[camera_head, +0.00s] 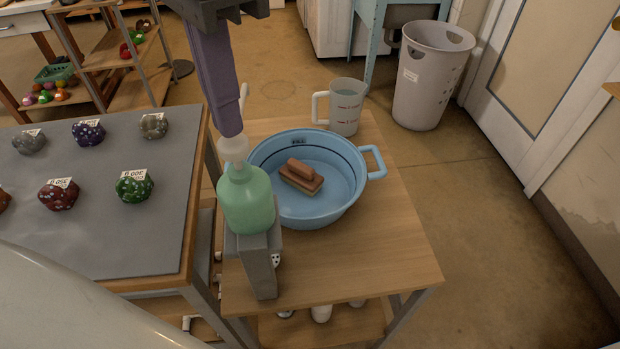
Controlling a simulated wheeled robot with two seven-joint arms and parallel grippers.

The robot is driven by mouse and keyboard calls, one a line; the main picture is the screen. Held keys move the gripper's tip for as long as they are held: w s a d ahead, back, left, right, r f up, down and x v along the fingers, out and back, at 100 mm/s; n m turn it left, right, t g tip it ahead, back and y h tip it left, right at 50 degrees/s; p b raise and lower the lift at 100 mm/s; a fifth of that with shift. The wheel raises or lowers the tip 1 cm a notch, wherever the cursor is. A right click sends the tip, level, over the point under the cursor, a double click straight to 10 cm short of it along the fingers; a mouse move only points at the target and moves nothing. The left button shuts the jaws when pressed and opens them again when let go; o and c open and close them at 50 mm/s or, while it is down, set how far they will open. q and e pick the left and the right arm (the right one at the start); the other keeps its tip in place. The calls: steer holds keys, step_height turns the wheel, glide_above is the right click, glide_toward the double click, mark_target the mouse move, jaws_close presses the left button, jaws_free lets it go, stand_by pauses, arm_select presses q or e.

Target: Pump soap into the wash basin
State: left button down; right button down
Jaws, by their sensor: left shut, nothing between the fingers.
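A green soap bottle (247,200) with a pale pump top (233,148) stands upright on a grey stand (260,268) at the left side of the small wooden table. The light blue wash basin (336,212) sits just behind and to the right of the bottle. A brown block-like item (301,177) lies inside the basin. My left gripper (230,130) comes down from the top, its purple fingers shut and empty. Its tips are right over the pump top and seem to touch it. The pump's spout is hard to make out. My right gripper is not in view.
A measuring jug (345,108) stands behind the basin on the wooden table (390,262). A grey-topped table (95,225) with several labelled stones adjoins at the left. A white laundry bin (431,80) stands on the floor behind. The wooden table's front right is clear.

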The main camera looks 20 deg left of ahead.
arm_select(q)
steer(key=shift+f, duration=0.15)
stand_by(0.4)
steer(key=shift+f+b, duration=0.35)
steer(key=shift+f, duration=0.85)
steer(key=shift+r+p, duration=1.3)
steer(key=shift+p, duration=0.35)
steer(key=shift+r, duration=0.1)
step_height(320, 180, up, 2)
steer(key=shift+r+p, duration=0.25)
steer(key=shift+p, duration=1)
steer(key=shift+r+b, duration=0.2)
steer(key=shift+b, duration=0.15)
steer(key=shift+r, duration=1.5)
